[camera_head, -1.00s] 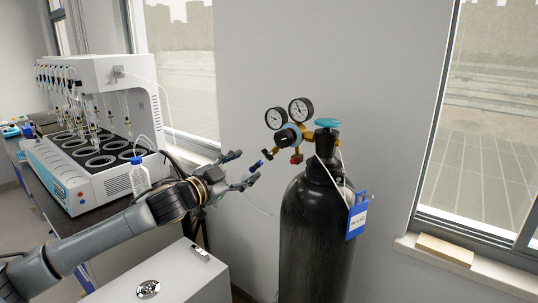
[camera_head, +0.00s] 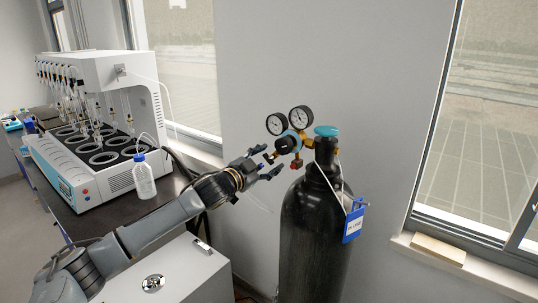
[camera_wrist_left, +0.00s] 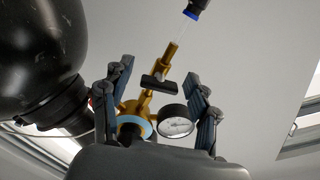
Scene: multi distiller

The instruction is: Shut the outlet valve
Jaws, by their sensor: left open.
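The outlet valve shows in the left wrist view as a brass stem with a black bar handle (camera_wrist_left: 159,84), lying crosswise to the stem. It belongs to the regulator (camera_head: 289,141) on top of the black gas cylinder (camera_head: 318,240). My left gripper (camera_head: 271,159) is open, with its fingers at the outlet side of the regulator in the head view. In the left wrist view the handle appears between the spread fingers of the left gripper (camera_wrist_left: 160,85), with gaps on both sides. In the head view the fingers partly hide the valve. My right gripper is not in view.
Two round gauges (camera_head: 301,119) and a teal handwheel (camera_head: 326,131) are close by. A blue tag (camera_head: 354,222) hangs on the cylinder. The distiller (camera_head: 120,150) and a bottle (camera_head: 144,177) stand on the dark bench at left. A blue hose end (camera_wrist_left: 192,12) shows beyond the outlet.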

